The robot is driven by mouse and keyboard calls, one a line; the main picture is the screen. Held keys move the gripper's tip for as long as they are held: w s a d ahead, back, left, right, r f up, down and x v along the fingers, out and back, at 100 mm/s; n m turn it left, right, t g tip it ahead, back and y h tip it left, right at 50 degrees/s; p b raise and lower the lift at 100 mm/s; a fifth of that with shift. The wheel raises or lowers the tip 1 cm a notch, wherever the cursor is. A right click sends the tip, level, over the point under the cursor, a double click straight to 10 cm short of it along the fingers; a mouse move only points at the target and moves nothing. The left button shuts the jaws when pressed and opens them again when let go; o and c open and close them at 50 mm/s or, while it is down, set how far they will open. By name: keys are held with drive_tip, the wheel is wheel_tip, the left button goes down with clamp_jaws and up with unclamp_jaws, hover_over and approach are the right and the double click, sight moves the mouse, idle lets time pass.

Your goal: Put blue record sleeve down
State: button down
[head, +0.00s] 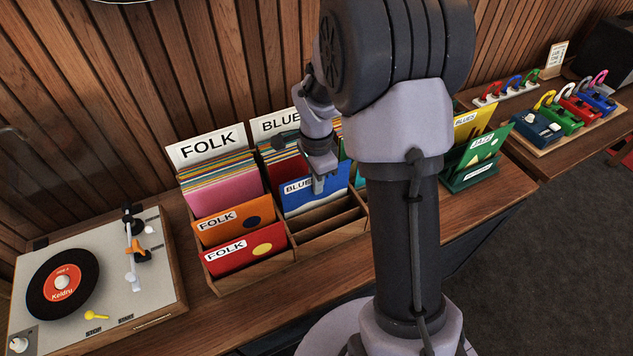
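The blue record sleeve (302,204) has a white label that reads in part "BLUE". It stands leaning in the blues column of the wooden record rack (335,226), in front of the packed sleeves. My gripper (318,185) is at its top edge, with a finger in front of the sleeve face. It appears closed on the sleeve; the far finger is hidden. Whether the sleeve's lower edge rests on the rack cannot be told. My arm hides the rack's right part.
The folk column at left holds an orange sleeve (233,221) and a red sleeve (240,252). Empty slots show in front of the blue sleeve. A turntable (160,285) stands at left. A green jazz sleeve (480,152) and colourful pedals (560,120) are at right.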

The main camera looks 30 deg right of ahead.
drive_tip(key=shift+f, duration=0.3)
drive_tip(key=c, duration=1.6)
unclamp_jaws()
drive_tip(key=shift+r, duration=0.15)
wheel_tip(320, 180, up, 13)
drive_tip(key=p, duration=0.4)
drive_tip(key=shift+p, duration=0.35)
drive_tip(key=s+a+r+n+t, duration=0.2)
drive_tip(key=s+a+r+n, duration=0.2)
drive_tip(key=s, duration=0.2)
drive_tip(key=s+a+r+n+t+y, duration=0.1)
drive_tip(key=s+a+r+n+t, duration=0.1)
drive_tip(key=s+a+r+n, duration=0.2)
drive_tip(key=s+a+r+n+t+y, duration=0.1)
drive_tip(key=s+a+r+n, duration=0.3)
drive_tip(key=s, duration=0.5)
drive_tip(key=shift+s+a+r+n+t, duration=0.2)
drive_tip(key=shift+a+n+t, duration=0.3)
drive_tip(key=shift+n, duration=0.3)
